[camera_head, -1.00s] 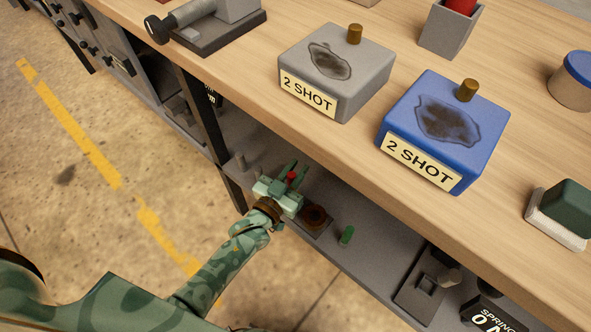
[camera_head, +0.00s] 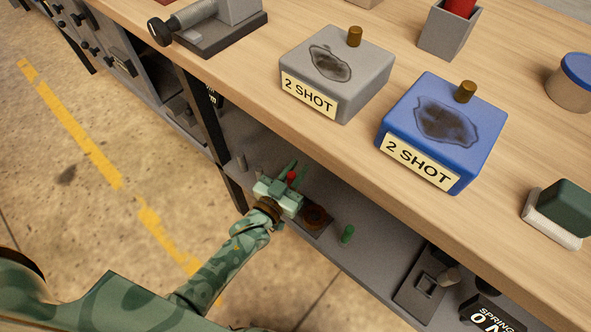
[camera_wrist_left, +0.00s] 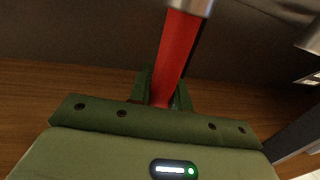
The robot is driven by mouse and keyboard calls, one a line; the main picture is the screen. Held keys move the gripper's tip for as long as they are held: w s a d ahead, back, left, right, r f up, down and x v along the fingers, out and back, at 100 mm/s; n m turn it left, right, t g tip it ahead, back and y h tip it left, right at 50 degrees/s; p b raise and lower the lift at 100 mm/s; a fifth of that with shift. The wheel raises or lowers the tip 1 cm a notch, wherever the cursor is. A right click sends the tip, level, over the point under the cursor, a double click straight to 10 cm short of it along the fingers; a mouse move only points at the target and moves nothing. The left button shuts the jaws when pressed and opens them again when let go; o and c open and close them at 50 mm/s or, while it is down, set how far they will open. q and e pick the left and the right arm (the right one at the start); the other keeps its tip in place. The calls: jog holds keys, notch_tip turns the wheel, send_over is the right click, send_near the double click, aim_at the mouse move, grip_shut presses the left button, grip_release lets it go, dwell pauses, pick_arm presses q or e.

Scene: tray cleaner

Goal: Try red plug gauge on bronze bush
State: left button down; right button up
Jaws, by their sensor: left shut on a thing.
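My left gripper (camera_head: 291,178) reaches to the lower shelf under the bench and is shut on the red plug gauge. The red handle of the gauge (camera_wrist_left: 175,58) stands between the fingers in the left wrist view, with a metal end at the top of the picture. In the head view only a small red tip of it shows. The bronze bush (camera_head: 315,216) sits on a dark square base on the shelf, just right of and nearer than the gripper. The gauge is apart from the bush. My right gripper is not in view.
A green plug (camera_head: 347,233) stands on the shelf right of the bush. A grey peg (camera_head: 241,162) stands left of the gripper. The bench edge overhangs the shelf. Grey (camera_head: 350,95) and blue (camera_head: 470,168) "2 SHOT" boxes sit on the bench top.

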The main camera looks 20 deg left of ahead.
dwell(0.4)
pick_arm(q)
jog(key=shift+f, duration=0.3)
jog(key=shift+r, duration=0.3)
dwell(0.5)
jog(key=shift+w+d, duration=0.1)
dwell(0.5)
jog(key=shift+p, duration=0.4)
dwell(0.6)
jog(key=shift+f, duration=0.4)
jog(key=shift+r, duration=0.15)
